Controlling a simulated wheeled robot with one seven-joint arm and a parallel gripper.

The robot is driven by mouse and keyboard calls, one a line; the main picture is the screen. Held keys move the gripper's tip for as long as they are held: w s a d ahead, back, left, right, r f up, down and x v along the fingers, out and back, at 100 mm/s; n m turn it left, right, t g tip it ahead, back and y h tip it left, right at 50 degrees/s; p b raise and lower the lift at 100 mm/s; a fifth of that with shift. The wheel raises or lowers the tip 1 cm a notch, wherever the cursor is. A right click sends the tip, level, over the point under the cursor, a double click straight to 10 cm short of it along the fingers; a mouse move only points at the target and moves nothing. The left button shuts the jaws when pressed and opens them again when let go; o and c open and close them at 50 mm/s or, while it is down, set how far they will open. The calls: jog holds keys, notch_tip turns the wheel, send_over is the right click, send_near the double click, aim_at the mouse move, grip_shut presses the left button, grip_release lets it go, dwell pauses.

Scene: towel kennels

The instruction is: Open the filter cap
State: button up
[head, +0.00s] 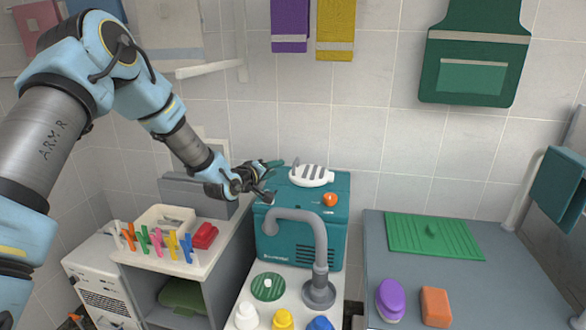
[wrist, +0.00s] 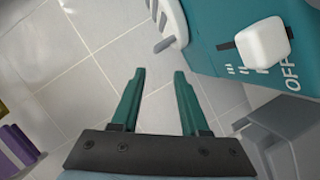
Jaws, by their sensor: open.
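A teal machine (head: 325,245) stands by the wall. On its top are a white oval piece with grey stripes (head: 311,176) and an orange knob (head: 330,199). No part is labelled as the filter cap, so I cannot tell which it is. My gripper (head: 274,164) is above the machine's back left, left of the striped piece. In the wrist view its green fingers (wrist: 158,72) are apart with nothing between them. A white square knob (wrist: 262,42) beside the word OFF shows at the right on the teal machine there. The white striped piece (wrist: 172,20) shows at the top, apart from the fingers.
A grey tap (head: 319,265) rises in front of the machine, near a green striped disc (head: 268,287). Coloured pegs (head: 157,240) and a red block (head: 204,235) are at left. A grey table (head: 450,270) at right holds a green mat (head: 432,236). Towels hang above.

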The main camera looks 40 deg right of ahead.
jog(key=shift+s+d, duration=0.1)
jog(key=shift+d, duration=0.7)
jog(key=p, duration=0.4)
send_near(309, 169)
jog(key=w+d, duration=0.1)
jog(key=w+d+r, duration=0.1)
jog(key=w, duration=0.1)
jog(key=w+d, duration=0.1)
jog(key=w, duration=0.1)
jog(key=shift+r, duration=0.2)
jog(key=shift+c, duration=0.3)
grip_shut()
